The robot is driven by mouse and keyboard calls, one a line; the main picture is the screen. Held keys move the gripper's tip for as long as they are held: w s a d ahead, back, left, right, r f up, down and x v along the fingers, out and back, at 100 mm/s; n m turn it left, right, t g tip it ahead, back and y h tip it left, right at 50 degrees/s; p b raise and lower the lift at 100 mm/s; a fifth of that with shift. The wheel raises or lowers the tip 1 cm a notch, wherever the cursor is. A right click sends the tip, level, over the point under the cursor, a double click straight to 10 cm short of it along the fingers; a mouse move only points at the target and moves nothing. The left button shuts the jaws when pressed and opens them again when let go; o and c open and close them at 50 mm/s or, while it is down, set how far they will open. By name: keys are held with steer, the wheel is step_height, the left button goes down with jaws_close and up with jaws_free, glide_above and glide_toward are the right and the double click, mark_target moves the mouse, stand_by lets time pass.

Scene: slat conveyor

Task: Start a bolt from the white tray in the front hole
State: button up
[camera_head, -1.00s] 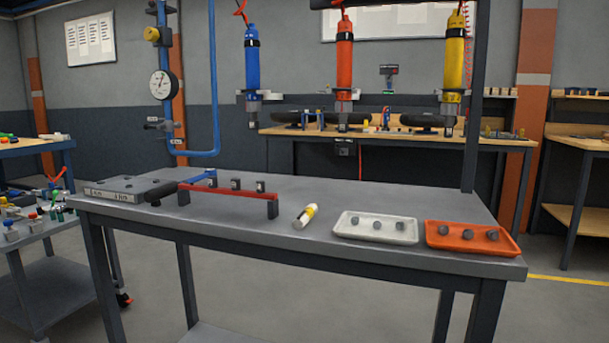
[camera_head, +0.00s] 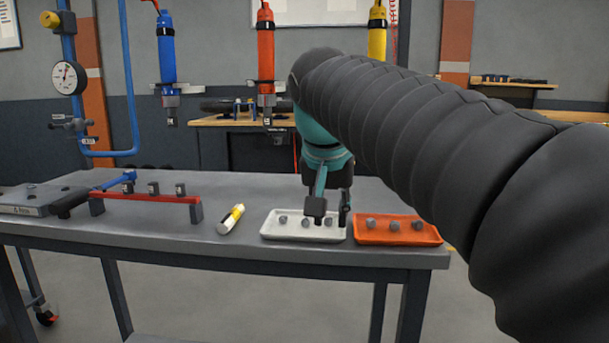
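The white tray (camera_head: 268,233) lies near the front edge of the grey bench, with grey bolts in it: a left one (camera_head: 283,219), a middle one (camera_head: 305,223) and a right one (camera_head: 328,222). My gripper (camera_head: 330,211) points down over the right part of this tray, its two dark fingers apart. The right bolt shows between or just behind the fingertips; I cannot tell the exact height above it. A flat grey plate (camera_head: 30,202) with dark spots on top and a label lies at the left, cut by the picture edge. I cannot tell which hole is the front one.
An orange tray (camera_head: 398,240) with similar bolts sits right of the white tray. A yellow-white tube (camera_head: 231,219) lies left of it. Blue (camera_head: 167,50), orange (camera_head: 266,45) and yellow (camera_head: 377,35) tools hang above.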

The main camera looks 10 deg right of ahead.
steer(key=m, duration=0.2)
glide_toward(327, 220)
steer(key=shift+h, duration=0.3)
steer(key=shift+a+b+x, duration=0.15)
steer(key=shift+b+x, duration=0.75)
steer(key=shift+x, duration=0.4)
steer(key=shift+a+b+x, duration=0.15)
steer(key=shift+b+x, duration=0.7)
steer(key=shift+x, duration=0.45)
steer(key=shift+b+x, duration=0.55)
steer(key=shift+x, duration=1.1)
jaws_close()
steer(key=shift+r, duration=0.15)
steer(key=shift+r+p, duration=2.4)
